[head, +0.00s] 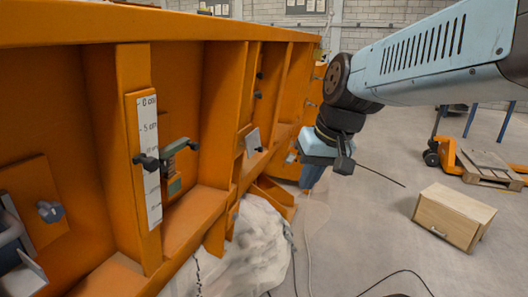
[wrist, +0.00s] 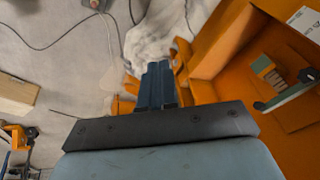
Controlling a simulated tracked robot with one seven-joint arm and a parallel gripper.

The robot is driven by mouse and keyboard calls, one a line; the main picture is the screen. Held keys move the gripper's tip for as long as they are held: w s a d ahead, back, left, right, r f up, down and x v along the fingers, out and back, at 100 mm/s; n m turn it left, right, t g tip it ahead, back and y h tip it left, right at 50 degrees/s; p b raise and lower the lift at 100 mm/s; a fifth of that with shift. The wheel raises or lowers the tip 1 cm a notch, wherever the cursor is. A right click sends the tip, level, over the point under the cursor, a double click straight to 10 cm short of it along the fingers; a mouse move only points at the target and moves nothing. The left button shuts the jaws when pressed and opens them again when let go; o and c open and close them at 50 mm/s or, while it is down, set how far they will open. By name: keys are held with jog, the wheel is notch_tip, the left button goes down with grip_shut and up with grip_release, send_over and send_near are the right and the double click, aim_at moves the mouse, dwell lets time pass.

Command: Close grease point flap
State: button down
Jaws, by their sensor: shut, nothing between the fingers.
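My gripper (head: 311,178) points down beside the orange sandbed frame, right of its uprights and above the floor. In the wrist view its blue fingers (wrist: 159,68) are together with nothing between them. A small grey plate (head: 253,142) stands out at an angle from the frame, left of my gripper, with a black knob beside it. It looks like a flap. Another grey hinged-looking plate (head: 24,262) shows at the lower left edge, partly cut off. I cannot tell which is the grease point flap. My gripper is apart from both.
The orange frame (head: 222,95) fills the left, with ribs and black knobs sticking out. A green-grey lever (head: 176,149) sits by a white scale (head: 149,160).

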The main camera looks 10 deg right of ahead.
jog(key=w+a+f+m+g+y, duration=0.1)
jog(key=w+f+g+y, duration=0.1)
jog(key=w+y, duration=0.3)
jog(key=m+t+y, duration=0.6)
jog(key=t, duration=0.2)
send_near(262, 151)
jog(key=x, duration=0.6)
jog(key=shift+w+a+f, duration=0.1)
jog(key=shift+w+a, duration=0.1)
jog(key=shift+w, duration=0.15)
